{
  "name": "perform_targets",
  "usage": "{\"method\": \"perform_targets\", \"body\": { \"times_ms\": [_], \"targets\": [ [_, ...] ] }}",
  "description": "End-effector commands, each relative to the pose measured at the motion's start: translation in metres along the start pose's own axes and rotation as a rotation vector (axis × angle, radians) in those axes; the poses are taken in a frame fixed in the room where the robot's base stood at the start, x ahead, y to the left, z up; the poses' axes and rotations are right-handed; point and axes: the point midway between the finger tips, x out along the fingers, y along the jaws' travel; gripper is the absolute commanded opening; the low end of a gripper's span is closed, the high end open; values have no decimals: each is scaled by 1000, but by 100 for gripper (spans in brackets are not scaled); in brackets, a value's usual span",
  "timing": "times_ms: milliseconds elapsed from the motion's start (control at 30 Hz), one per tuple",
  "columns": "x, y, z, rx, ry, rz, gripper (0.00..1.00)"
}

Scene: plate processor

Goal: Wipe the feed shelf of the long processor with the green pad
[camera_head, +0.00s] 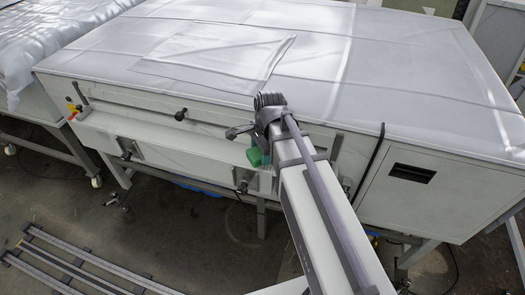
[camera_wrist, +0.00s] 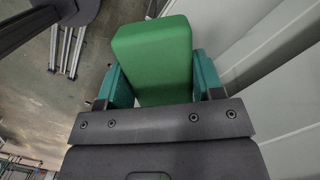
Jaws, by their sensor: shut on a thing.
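The green pad (camera_wrist: 152,52) is a block held between the teal fingers of my gripper (camera_wrist: 162,80), which is shut on it. In the head view a small part of the green pad (camera_head: 254,156) shows beside my arm; the arm hides most of my gripper. The long processor (camera_head: 330,60) is a wide white machine with a pale cover on top. Its feed shelf (camera_head: 165,137) is a narrow white ledge along the front. The pad is at the shelf's right end. I cannot tell whether it touches the shelf.
Dark knobs (camera_head: 180,114) stick out along the processor's front. A dark slot (camera_head: 411,173) is in its right front panel. Another covered table (camera_head: 40,45) stands at the left. Metal rails (camera_head: 75,265) lie on the floor at the lower left. The floor before the shelf is mostly clear.

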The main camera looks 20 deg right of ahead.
Motion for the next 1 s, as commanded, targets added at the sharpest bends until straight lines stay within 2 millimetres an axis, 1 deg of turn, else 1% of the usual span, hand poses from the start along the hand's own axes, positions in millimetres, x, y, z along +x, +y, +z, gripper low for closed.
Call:
{"method": "perform_targets", "body": {
  "times_ms": [33, 300, 400, 1000],
  "targets": [
    [-10, 0, 1, 0, 0, 0, 42],
    [-33, 0, 4, 0, 0, 0, 42],
    [-39, 0, 4, 1, 0, 0, 42],
    [-39, 0, 4, 0, 0, 0, 42]
  ]
}}
